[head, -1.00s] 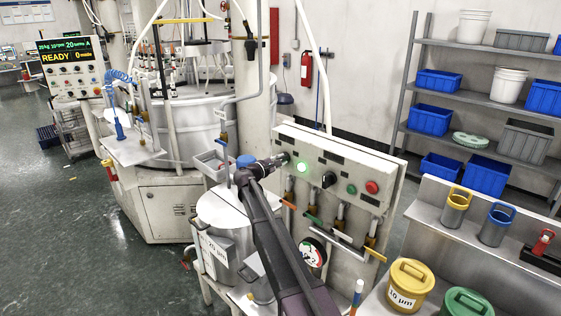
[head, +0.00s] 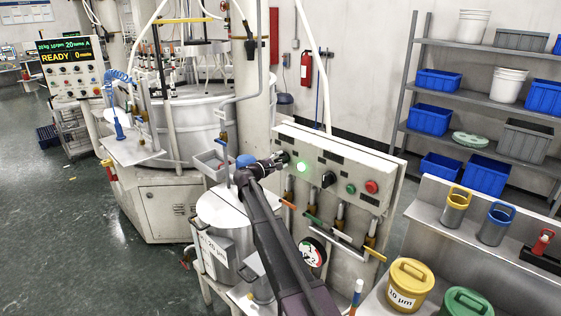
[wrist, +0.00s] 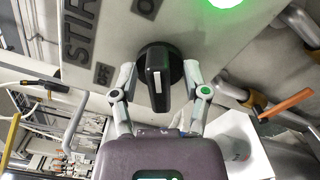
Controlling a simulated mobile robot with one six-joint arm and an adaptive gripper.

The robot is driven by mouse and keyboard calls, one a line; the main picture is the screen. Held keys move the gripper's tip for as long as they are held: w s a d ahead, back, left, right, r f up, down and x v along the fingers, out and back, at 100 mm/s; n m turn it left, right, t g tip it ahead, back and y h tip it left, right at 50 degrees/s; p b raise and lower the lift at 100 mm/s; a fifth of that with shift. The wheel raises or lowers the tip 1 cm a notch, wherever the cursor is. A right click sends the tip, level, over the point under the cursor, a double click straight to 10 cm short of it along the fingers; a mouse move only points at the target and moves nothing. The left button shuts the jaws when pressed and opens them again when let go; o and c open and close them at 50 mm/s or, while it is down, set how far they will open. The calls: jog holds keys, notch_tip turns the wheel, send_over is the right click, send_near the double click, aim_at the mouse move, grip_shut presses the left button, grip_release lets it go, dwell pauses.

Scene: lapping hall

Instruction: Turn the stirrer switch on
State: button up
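The stirrer switch is a black rotary knob (wrist: 158,72) with a pale line on its grip. In the wrist view it sits on a pale panel beside partly cut-off "STIR" lettering and an "OFF" mark. The grip points down the picture. My gripper (wrist: 160,74) has one finger on each side of the knob, with dark knob base showing between the fingers and the narrow grip. Whether the fingertips touch the base's rim is unclear. In the head view my gripper (head: 279,159) is at the left end of the control panel (head: 335,160) and largely covers the knob.
A lit green lamp (head: 303,167) is just right of my gripper. Another black knob (head: 328,179), a green button (head: 350,189) and a red button (head: 371,187) follow on the panel. Valves with coloured handles hang below. A steel vessel (head: 222,212) stands beneath my arm.

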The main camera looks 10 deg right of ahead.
jog(key=shift+s+a, duration=0.1)
jog(key=shift+a, duration=0.05)
jog(key=v, duration=1.1)
jog(key=shift+s+a, duration=0.2)
jog(key=shift+a, duration=0.1)
jog(key=s+d+f+m+g+y, duration=0.3)
jog(key=s+d+f, duration=0.3)
jog(key=s, duration=0.3)
jog(key=s+d+f+m+g+y, duration=0.2)
jog(key=s+d+f+m+g, duration=0.2)
jog(key=s+d+f, duration=0.3)
jog(key=s+a+f+m+g+y+b, duration=0.1)
jog(key=s+f+m+y, duration=0.2)
jog(key=s, duration=0.8)
jog(key=s+a+f+m+g+y, duration=0.2)
jog(key=s+y, duration=0.4)
jog(key=s, duration=0.5)
notch_tip(320, 180, down, 2)
jog(key=shift+a+f+m+g+y+b, duration=0.15)
jog(key=shift+a+m+g+y+b, duration=0.15)
jog(key=shift+a+m+b, duration=0.15)
jog(key=shift+s+d, duration=0.1)
jog(key=shift+s, duration=0.05)
